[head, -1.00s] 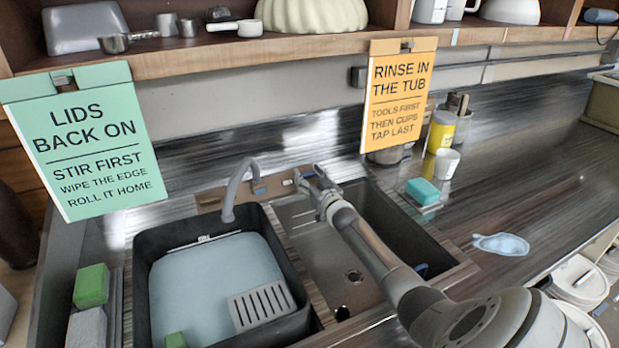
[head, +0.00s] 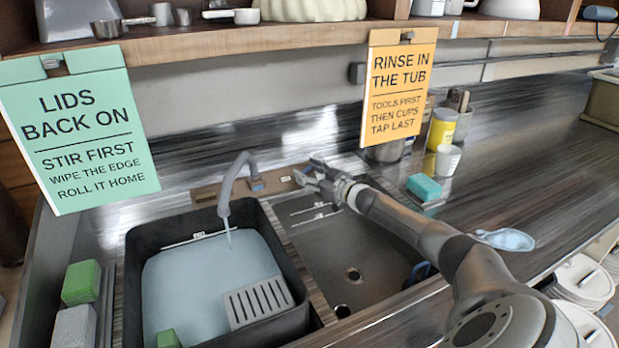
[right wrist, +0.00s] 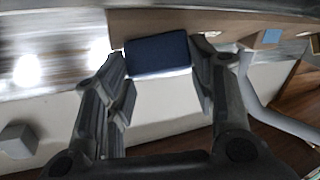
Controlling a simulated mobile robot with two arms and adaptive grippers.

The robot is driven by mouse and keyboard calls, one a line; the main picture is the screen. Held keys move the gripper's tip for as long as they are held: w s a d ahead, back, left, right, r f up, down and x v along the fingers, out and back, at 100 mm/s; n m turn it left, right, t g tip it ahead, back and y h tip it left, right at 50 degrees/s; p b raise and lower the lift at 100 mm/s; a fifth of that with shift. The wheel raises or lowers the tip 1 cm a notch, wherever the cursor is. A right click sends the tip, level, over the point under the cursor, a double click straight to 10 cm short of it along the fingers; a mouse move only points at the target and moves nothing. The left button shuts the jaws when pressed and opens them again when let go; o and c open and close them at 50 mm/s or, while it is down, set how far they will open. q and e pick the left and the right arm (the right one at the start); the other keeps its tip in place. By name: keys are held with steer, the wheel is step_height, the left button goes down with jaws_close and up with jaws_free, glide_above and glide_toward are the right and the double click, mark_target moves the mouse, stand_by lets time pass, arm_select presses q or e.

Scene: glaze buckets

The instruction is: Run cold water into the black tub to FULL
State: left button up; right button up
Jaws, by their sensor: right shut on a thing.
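The black tub (head: 133,275) stands in the left basin, holding pale blue-grey water (head: 185,285). A pale mark (head: 197,238) shows on its back inner wall, just above the water; its lettering is too small to read. The grey spout (head: 226,188) curves over the tub, and a thin stream (head: 229,238) falls from it. My right gripper (head: 312,176) is at the tap panel behind the right basin. In the right wrist view its fingers (right wrist: 160,66) are shut on a blue tap handle (right wrist: 157,53). My left gripper is not in view.
A grey slotted piece (head: 258,302) and a green block (head: 168,339) are in the tub. The right basin (head: 350,250) lies under my right arm. An orange sign (head: 397,90) and a green sign (head: 85,140) hang from the shelf. A teal sponge (head: 424,187) lies right.

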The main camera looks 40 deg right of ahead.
steer(key=shift+r, duration=0.1)
stand_by(0.3)
steer(key=o, duration=1)
steer(key=shift+s+f, duration=0.2)
steer(key=shift+s, duration=0.55)
steer(key=shift+s+d+r, duration=0.1)
steer(key=shift+s+r, duration=0.05)
steer(key=shift+s, duration=1.6)
steer(key=shift+s+d+r, duration=0.1)
steer(key=shift+s, duration=1.6)
steer(key=shift+s+d+r, duration=0.1)
steer(key=shift+s+r, duration=0.05)
steer(key=shift+s, duration=1.6)
